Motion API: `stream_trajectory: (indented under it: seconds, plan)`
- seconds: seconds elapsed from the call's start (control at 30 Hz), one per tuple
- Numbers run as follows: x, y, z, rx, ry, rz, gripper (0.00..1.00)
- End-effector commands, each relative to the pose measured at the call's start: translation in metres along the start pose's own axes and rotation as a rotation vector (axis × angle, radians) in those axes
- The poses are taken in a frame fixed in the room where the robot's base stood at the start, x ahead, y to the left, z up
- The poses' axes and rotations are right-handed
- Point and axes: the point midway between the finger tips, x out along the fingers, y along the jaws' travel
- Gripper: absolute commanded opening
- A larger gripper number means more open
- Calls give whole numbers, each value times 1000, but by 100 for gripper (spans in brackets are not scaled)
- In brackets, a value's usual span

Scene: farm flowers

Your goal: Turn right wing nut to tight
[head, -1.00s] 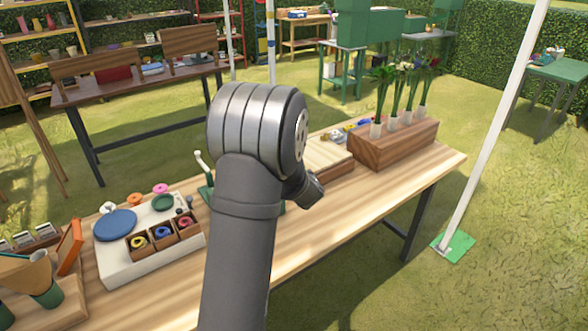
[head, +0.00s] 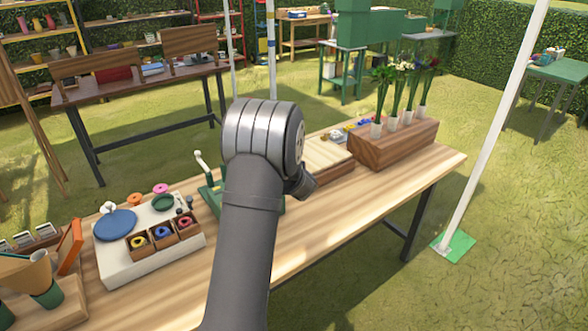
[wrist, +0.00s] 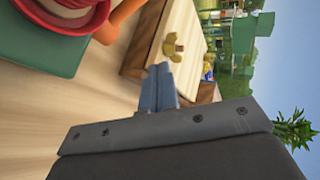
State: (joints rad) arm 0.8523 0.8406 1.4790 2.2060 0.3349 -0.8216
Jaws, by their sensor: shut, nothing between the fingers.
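A brass wing nut (wrist: 173,47) shows in the wrist view, on the side of a light wooden block-like press (wrist: 155,40). The press also shows in the head view (head: 326,155), beside the flower box. My gripper (wrist: 161,70) is shut and empty, its blue-grey fingers pointing toward the wing nut. The fingertips look a little short of the nut, and I see no contact. Only one wing nut is visible, and its tightness cannot be told. In the head view my arm hides my gripper.
A wooden box (head: 395,143) with several flowers in tubes stands at the bench's far right. A green stand (head: 212,197) is behind my arm. A white tray (head: 140,265) with a blue disc and small spools is at left. In the wrist view, a green base (wrist: 45,45) fills the upper left.

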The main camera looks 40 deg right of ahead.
Motion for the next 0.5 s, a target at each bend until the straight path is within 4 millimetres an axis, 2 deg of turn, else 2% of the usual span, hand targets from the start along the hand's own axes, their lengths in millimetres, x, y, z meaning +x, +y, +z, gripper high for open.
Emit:
stream_trajectory:
  seconds: [0.2, 0.5]
  plan:
    - [38, -3, 1, -1, -1, -1, 0]
    - [63, -18, 0, -1, 0, 1, 0]
